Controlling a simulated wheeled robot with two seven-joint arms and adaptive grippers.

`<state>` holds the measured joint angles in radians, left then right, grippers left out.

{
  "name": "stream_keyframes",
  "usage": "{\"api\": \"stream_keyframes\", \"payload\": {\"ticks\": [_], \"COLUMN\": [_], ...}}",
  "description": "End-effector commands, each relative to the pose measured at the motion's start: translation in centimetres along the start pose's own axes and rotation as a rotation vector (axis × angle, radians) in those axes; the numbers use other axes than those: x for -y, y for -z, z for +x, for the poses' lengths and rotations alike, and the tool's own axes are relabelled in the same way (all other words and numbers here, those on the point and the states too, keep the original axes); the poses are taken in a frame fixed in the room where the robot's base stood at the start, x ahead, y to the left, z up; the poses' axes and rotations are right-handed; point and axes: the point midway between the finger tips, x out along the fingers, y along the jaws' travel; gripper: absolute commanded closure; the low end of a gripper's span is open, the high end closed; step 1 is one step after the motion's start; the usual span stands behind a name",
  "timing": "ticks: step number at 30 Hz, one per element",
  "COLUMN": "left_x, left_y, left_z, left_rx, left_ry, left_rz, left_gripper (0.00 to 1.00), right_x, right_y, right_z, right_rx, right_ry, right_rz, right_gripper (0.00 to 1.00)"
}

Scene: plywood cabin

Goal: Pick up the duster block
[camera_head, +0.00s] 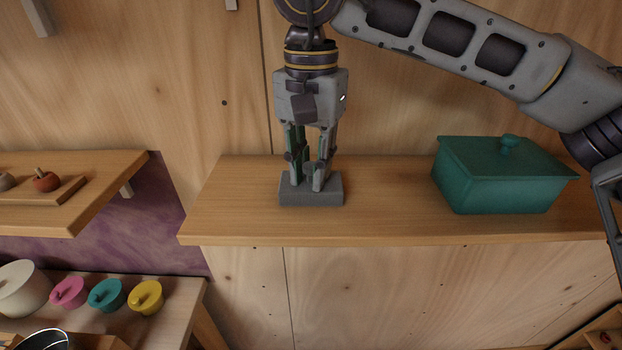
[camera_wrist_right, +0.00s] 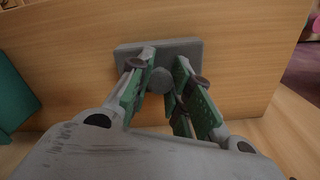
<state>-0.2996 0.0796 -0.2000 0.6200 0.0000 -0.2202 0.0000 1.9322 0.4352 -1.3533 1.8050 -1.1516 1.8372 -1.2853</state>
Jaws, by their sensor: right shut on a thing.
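The duster block (camera_head: 311,197) is a grey rectangular block with a round grey knob on top. It sits on the wooden shelf (camera_head: 390,220), left of the shelf's middle. My right gripper (camera_head: 311,183) points straight down over it, with its fingers shut on the knob. In the right wrist view the block (camera_wrist_right: 190,46) lies past the fingertips, and the knob (camera_wrist_right: 162,80) shows between the green-padded fingers (camera_wrist_right: 160,85). I cannot tell any gap between block and shelf. My left gripper is not in view.
A teal lidded box (camera_head: 500,185) stands on the same shelf to the right. Another shelf at left bears a small red-brown fruit (camera_head: 46,181). The plywood wall is close behind.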

Motion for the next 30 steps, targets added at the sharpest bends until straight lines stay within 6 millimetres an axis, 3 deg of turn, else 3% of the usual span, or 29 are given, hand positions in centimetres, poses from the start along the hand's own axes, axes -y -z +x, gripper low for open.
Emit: {"api": "stream_keyframes", "payload": {"ticks": [13, 30], "left_x": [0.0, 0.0], "left_y": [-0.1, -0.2], "left_z": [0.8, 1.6], "left_rx": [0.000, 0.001], "left_ry": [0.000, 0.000], "left_rz": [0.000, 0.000], "left_gripper": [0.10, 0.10], "right_x": [-0.3, -0.3], "right_y": [-0.8, -0.8], "right_z": [-0.7, -6.4], "right_rx": [-0.001, -0.001], "right_ry": [0.001, 0.001], "right_rz": [-0.002, 0.000], "right_gripper": [1.00, 1.00]}}
